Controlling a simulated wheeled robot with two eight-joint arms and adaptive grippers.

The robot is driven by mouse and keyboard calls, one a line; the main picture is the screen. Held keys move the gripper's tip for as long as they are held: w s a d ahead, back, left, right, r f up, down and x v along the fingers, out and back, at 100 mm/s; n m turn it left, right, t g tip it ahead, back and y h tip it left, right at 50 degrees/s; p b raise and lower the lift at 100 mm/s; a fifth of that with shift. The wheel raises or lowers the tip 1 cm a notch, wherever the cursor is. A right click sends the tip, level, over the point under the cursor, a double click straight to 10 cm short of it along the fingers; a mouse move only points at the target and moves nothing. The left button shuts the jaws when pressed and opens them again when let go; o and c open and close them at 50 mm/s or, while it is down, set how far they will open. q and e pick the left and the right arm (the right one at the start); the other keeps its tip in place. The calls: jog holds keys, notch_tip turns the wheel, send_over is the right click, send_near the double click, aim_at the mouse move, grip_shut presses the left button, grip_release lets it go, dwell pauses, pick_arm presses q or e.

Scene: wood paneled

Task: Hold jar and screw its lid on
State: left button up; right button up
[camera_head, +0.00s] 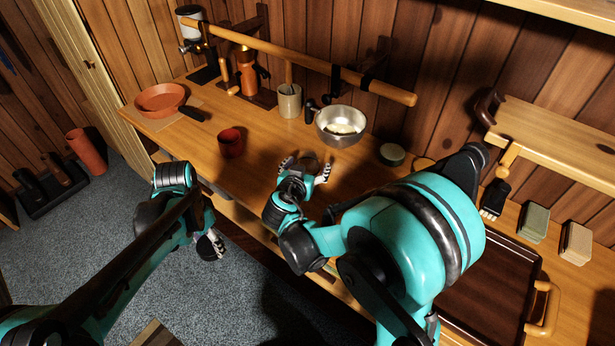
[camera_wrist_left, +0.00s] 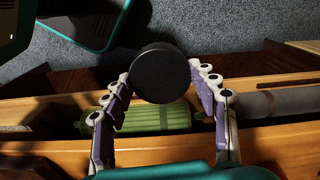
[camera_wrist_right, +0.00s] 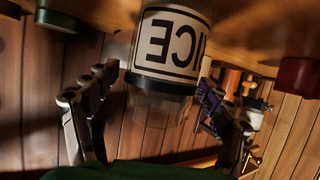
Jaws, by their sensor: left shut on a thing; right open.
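The jar (camera_wrist_right: 172,60) with a white label reading partly "ICE" is upright on the counter, inverted in the right wrist view. It has a dark band and a clear upper part. My right gripper (camera_wrist_right: 155,95) is open, with its fingers on either side of the jar; it also shows in the head view (camera_head: 307,170). A black round lid (camera_wrist_left: 160,75) is between the fingertips of my left gripper (camera_wrist_left: 160,82), which is shut on it. In the head view my left gripper (camera_head: 211,245) hangs in front of the counter's front edge, left of the jar and apart from it.
A red mug (camera_head: 231,142), a pan (camera_head: 162,100), a beige cup (camera_head: 289,100), a metal bowl (camera_head: 341,126) and a green tin (camera_head: 391,154) stand on the counter. A dark tray (camera_head: 490,285) is at right. A green cylinder (camera_wrist_left: 150,116) lies below the counter's front area.

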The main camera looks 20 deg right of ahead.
jog(key=shift+s+r, duration=0.1)
jog(key=c, duration=1.6)
pick_arm(q)
jog(key=shift+r, duration=0.1)
notch_tip(320, 180, up, 2)
jog(key=shift+r+p, duration=0.15)
jog(key=shift+p, duration=1.1)
pick_arm(e)
notch_tip(320, 180, up, 4)
jog(key=shift+r, duration=0.1)
pick_arm(q)
notch_tip(320, 180, up, 5)
jog(key=p, duration=0.4)
jog(key=shift+f, duration=0.2)
pick_arm(e)
jog(key=s+d+r, duration=0.4)
jog(key=s+r, duration=0.2)
jog(key=s, duration=0.4)
jog(key=shift+s+d+r, duration=0.25)
jog(key=shift+s+r, duration=0.1)
jog(key=shift+r, duration=0.05)
jog(key=o, duration=0.6)
jog(key=c, duration=0.8)
